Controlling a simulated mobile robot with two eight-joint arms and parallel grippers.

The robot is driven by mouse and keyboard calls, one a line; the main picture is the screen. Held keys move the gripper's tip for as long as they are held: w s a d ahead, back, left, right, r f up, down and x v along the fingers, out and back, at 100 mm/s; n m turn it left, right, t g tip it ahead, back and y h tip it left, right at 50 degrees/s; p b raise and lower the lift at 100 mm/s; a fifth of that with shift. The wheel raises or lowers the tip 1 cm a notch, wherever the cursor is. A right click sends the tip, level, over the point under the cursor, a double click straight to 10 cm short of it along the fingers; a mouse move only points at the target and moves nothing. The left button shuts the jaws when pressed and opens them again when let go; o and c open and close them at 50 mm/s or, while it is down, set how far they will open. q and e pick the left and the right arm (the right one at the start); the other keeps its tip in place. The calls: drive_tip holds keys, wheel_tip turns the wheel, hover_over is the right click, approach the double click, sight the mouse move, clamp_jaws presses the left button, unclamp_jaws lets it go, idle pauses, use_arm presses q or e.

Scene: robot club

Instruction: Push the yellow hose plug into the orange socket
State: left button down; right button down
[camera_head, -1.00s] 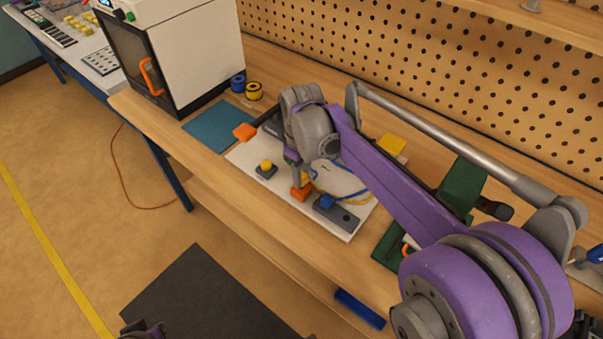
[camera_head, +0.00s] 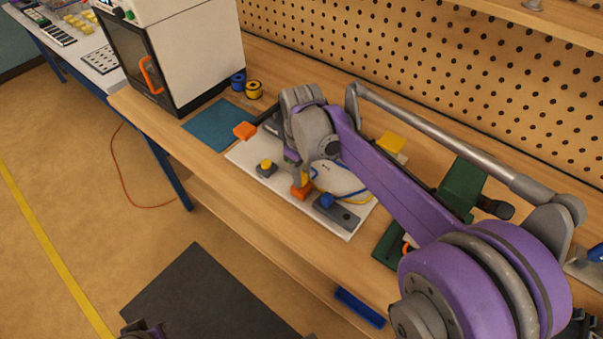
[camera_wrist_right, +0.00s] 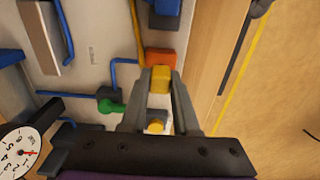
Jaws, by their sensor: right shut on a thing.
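The orange socket (camera_head: 301,193) stands on the white board (camera_head: 243,155) on the bench. My right gripper (camera_wrist_right: 160,82) is shut on the yellow hose plug (camera_wrist_right: 160,80), which sits between its fingertips. In the right wrist view the plug's front end meets the edge of the orange socket (camera_wrist_right: 160,57). In the head view the yellow plug (camera_head: 305,178) shows just above the socket, below my right wrist. I cannot tell how deep, if at all, it is in the socket. A small part of my left arm (camera_head: 142,329) shows at the bottom edge; its fingers cannot be made out.
A yellow button (camera_head: 265,165) and a blue knob (camera_head: 327,201) on a grey block are on the board beside the socket. The wrist view shows blue pipes (camera_wrist_right: 125,64), a green handle (camera_wrist_right: 112,106) and a dial gauge (camera_wrist_right: 22,146). A white machine (camera_head: 190,50) stands at the back left.

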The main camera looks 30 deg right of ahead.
drive_tip(key=shift+f, duration=0.5)
idle(0.9)
drive_tip(key=c, duration=0.8)
unclamp_jaws()
drive_tip(key=shift+r+p, duration=1.55)
drive_tip(key=shift+r, duration=1.25)
drive_tip(key=o, duration=0.5)
